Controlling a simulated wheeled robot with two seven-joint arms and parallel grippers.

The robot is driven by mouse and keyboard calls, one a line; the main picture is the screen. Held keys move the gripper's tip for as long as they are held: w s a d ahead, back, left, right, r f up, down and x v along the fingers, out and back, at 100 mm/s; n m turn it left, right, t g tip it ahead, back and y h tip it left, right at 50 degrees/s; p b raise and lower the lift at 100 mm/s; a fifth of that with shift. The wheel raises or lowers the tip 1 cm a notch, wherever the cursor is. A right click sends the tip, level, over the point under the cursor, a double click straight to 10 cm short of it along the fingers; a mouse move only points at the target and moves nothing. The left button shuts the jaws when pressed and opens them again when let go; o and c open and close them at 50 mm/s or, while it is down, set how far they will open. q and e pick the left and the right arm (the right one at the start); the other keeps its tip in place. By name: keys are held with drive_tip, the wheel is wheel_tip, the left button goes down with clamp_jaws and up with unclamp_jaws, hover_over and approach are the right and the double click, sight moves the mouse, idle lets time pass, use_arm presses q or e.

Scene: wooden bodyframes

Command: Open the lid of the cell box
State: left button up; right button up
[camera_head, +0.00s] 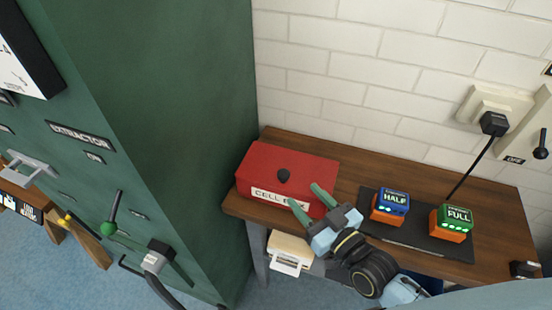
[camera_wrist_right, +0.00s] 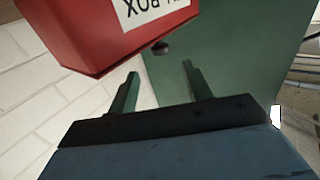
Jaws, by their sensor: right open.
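The red cell box (camera_head: 262,160) stands at the left end of the wooden table, its lid shut. A dark round knob (camera_head: 283,175) sits on the lid, and a white "CELL BOX" label is on the front, partly covered by my gripper. My right gripper (camera_head: 303,194) is open and empty, its green fingers in front of the box's right part. In the right wrist view the box (camera_wrist_right: 85,35) appears upside down, with the knob (camera_wrist_right: 160,47) just beyond and between the spread fingertips (camera_wrist_right: 160,69). Whether anything touches is unclear. My left gripper is not in view.
A blue-topped "HALF" cell (camera_head: 394,200) and a green-topped "FULL" cell (camera_head: 455,217) stand on a black mat (camera_head: 408,238) right of my gripper. The green extractor cabinet (camera_head: 170,110) rises close left of the box. A brick wall (camera_head: 330,90) stands behind the table.

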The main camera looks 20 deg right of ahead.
sight(288, 178)
drive_tip(key=x, duration=0.3)
drive_tip(key=shift+w+a+r, duration=0.1)
drive_tip(key=shift+a+r, duration=0.05)
drive_tip(key=shift+r, duration=0.05)
drive_tip(key=shift+x, duration=1)
drive_tip(key=x, duration=0.5)
drive_tip(key=shift+w+f, duration=0.1)
drive_tip(key=shift+f, duration=0.1)
drive_tip(key=shift+w, duration=0.25)
drive_tip(key=shift+w+a, duration=0.1)
drive_tip(key=shift+w, duration=0.05)
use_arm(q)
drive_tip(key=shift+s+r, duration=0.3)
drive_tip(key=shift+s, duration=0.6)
use_arm(e)
clamp_jaws()
